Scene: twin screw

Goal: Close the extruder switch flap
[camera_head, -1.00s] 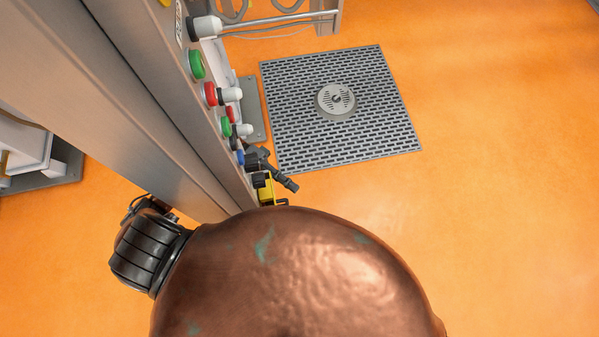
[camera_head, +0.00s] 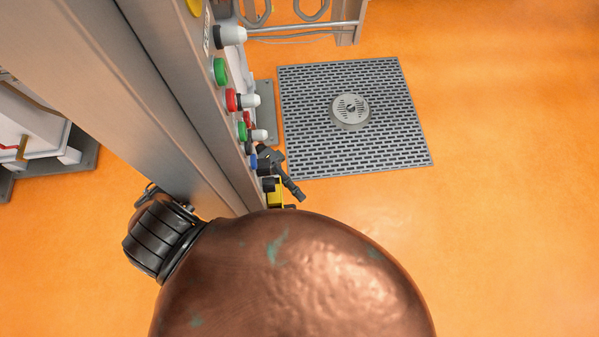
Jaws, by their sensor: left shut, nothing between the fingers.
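The extruder panel's edge (camera_head: 228,150) runs down the left of centre, with a row of switches along it. Near its lower end is a small yellow and black part (camera_head: 275,193), with a dark lever-like piece (camera_head: 283,177) sticking out beside it to the right. I cannot tell which part is the flap or how far it is open. My left gripper (camera_head: 151,195) shows only in part at the lower left, as dark pieces beside a black ribbed section of my arm. It is shut and empty, apart from the yellow part. My right gripper is not in view.
Green (camera_head: 220,71) and red (camera_head: 231,99) buttons and white knobs (camera_head: 231,34) line the panel above the yellow part. My copper-coloured arm shell fills the lower middle and hides what lies behind it. A floor grate (camera_head: 390,140) lies right of the panel; the orange floor (camera_head: 510,200) is clear.

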